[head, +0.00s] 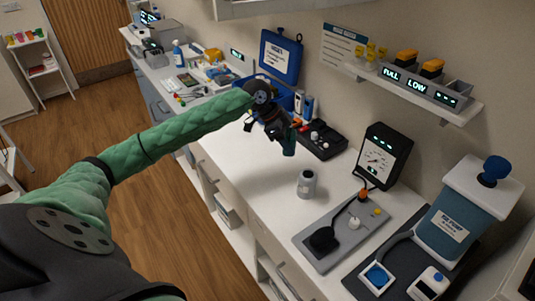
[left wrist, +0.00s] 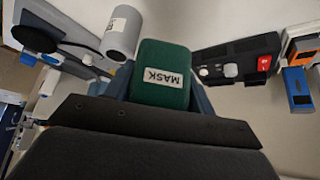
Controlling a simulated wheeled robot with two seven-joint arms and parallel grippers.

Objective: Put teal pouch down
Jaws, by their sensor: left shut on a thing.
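The teal pouch (left wrist: 162,68) shows in the left wrist view as a dark green, rounded block with a white "MASK" label, upside down in that view. My left gripper (left wrist: 160,92) is shut on it, with a finger on each side. In the head view my left gripper (head: 283,136) is over the white counter (head: 262,178), beside the black tray. The pouch shows there only as a small dark green piece (head: 289,146) at the gripper's tip. Whether it touches the counter, I cannot tell. My right gripper is not in view.
A grey cylinder (head: 307,184) stands on the counter near the gripper. A black tray (head: 326,146) with small items lies behind. A grey board (head: 345,232) and a black gauge box (head: 383,156) are to the right. The counter left of the cylinder is clear.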

